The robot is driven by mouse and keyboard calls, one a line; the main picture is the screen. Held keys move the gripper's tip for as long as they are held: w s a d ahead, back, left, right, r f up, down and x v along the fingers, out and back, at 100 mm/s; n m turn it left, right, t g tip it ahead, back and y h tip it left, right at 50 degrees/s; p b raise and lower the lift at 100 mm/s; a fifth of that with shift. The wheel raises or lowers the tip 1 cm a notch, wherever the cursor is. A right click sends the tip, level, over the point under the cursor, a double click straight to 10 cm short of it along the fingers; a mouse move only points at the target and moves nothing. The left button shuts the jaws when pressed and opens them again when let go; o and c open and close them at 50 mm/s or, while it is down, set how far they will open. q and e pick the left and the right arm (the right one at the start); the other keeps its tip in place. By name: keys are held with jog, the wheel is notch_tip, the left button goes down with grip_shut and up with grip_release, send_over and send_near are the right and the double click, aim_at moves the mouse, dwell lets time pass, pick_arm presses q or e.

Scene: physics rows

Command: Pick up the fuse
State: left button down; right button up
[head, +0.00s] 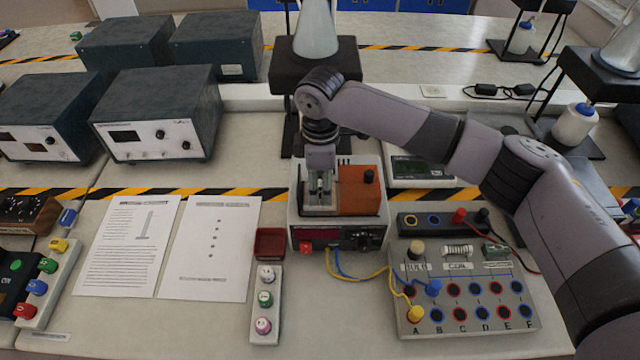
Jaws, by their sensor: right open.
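My right gripper (321,191) points down over the top of a white instrument (306,225) with a red display. Its fingers are apart, beside an orange-brown block (361,190) on that instrument. A small light and dark detail shows between the fingers, too small to tell what it is. I cannot clearly make out a fuse; if it is under the gripper, the fingers hide it. My left gripper is not in view.
A grey board (460,345) with lettered sockets, a bulb and a coil stands at the right front. A small red tray (270,243) and a white strip with round pieces (265,335) stand left of it. Paper sheets (130,245) lie further left. Grey instruments (155,110) stand behind.

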jog(key=shift+a+f, duration=0.1)
grip_shut()
dwell(0.6)
